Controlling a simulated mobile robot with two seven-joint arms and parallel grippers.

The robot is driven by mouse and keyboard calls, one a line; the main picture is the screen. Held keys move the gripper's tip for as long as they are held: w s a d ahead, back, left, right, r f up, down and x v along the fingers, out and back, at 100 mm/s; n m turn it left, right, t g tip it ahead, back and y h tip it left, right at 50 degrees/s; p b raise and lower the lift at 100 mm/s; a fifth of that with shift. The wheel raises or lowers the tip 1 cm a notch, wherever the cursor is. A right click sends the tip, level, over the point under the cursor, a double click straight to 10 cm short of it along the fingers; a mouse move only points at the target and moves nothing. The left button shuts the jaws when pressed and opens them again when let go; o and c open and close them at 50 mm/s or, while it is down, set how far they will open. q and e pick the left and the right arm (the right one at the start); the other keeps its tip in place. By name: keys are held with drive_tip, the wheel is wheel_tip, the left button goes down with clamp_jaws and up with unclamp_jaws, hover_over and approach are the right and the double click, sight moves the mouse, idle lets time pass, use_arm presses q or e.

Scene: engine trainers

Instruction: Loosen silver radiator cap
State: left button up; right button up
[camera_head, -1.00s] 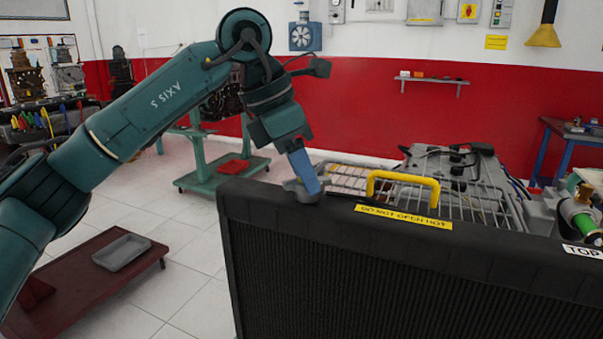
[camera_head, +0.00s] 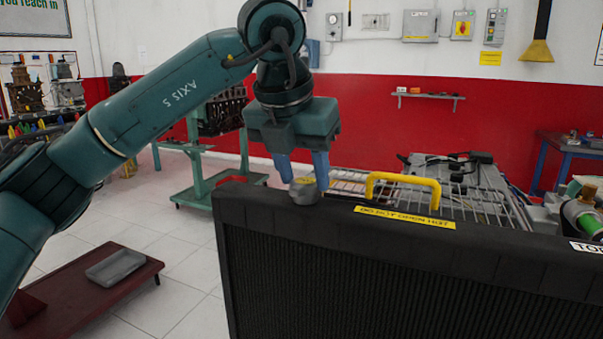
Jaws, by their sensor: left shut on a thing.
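The silver radiator cap (camera_head: 304,191) sits at the left end of the top of the black radiator (camera_head: 290,215), with a yellowish patch on its top. My left gripper (camera_head: 304,181) comes down from above, its two blue fingers on either side of the cap, shut on it. The cap is still on the radiator top. A yellow "DO NOT OPEN HOT" label (camera_head: 405,217) lies to the right of the cap. My right gripper is not in view.
A yellow handle (camera_head: 403,179) rises behind the radiator beside a wire rack (camera_head: 470,205). A dark red low platform (camera_head: 85,290) with a grey tray (camera_head: 115,267) stands at lower left. A green engine stand (camera_head: 195,180) is behind my arm.

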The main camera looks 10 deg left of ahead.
use_arm(q)
drive_tip(key=shift+f+n, duration=0.1)
drive_tip(key=shift+n, duration=0.3)
drive_tip(key=o, duration=1)
drive_tip(key=shift+c, duration=0.2)
drive_tip(key=d+v, duration=0.1)
drive_tip(key=v, duration=1.2)
drive_tip(key=shift+a+p, duration=0.25)
drive_tip(key=shift+p, duration=0.2)
